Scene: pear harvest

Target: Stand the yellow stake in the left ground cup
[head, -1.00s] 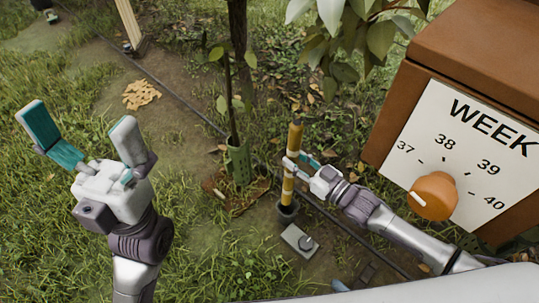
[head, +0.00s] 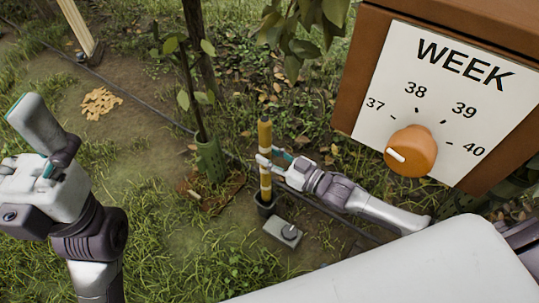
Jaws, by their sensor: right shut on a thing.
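The yellow stake (head: 265,138) with pale bands stands upright in the head view. Its foot is inside a dark ground cup (head: 266,208); whether it touches the bottom is hidden. My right gripper (head: 268,160) is shut around the stake's middle, reaching in from the right. No second ground cup can be made out, so I cannot tell from the picture alone whether this is the left one. My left gripper (head: 32,122) is at the left edge, partly cut off, open and empty, well away from the stake.
A grey block with a round knob (head: 284,232) lies just in front of the cup. A green sleeve (head: 210,160) around a sapling stands left of the stake. The brown WEEK box (head: 350,85) with its orange dial (head: 411,151) stands at right. A dark hose crosses behind.

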